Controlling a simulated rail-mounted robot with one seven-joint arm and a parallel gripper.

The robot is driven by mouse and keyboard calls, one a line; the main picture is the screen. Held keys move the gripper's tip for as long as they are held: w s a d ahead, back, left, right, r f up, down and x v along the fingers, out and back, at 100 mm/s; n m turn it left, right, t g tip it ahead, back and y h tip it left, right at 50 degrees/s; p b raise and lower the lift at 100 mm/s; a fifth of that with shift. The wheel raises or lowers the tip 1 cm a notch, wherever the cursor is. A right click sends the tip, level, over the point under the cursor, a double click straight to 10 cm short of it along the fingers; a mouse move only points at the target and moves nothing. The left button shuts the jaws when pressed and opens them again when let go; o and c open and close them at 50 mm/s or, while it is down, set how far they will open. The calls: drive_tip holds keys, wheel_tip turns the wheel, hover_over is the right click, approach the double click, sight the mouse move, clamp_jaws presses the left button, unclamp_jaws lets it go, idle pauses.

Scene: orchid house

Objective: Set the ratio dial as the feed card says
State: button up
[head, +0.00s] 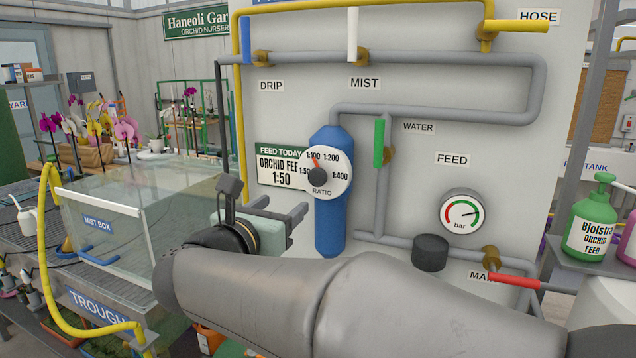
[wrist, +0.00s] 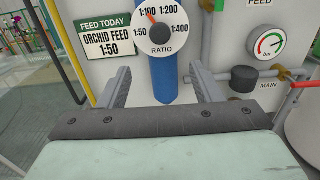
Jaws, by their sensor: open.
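The feed card (head: 281,165) on the panel reads "Feed today, Orchid feed 1:50"; it also shows in the wrist view (wrist: 107,36). The white round ratio dial (head: 334,189) sits on the blue cylinder (head: 330,235), right of the card. Its marks are 1:50, 1:100, 1:200 and 1:400. The dial's red pointer (wrist: 151,16) points up and slightly left, near 1:100. My gripper (head: 282,217) is open and empty, in front of the panel and below and left of the dial. In the wrist view its fingers (wrist: 163,83) stand apart below the dial, not touching it.
Grey pipes, a green water lever (head: 379,143), a pressure gauge (head: 462,213), a black knob (head: 430,252) and a red main lever (head: 514,281) lie to the right. The glass mist box (head: 150,195) stands left of my gripper. A green feed bottle (head: 590,228) stands far right.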

sight(316, 179)
drive_tip(key=p+x, duration=0.2)
drive_tip(key=x, duration=1.3)
drive_tip(key=shift+w+d, duration=0.1)
drive_tip(key=c, duration=1)
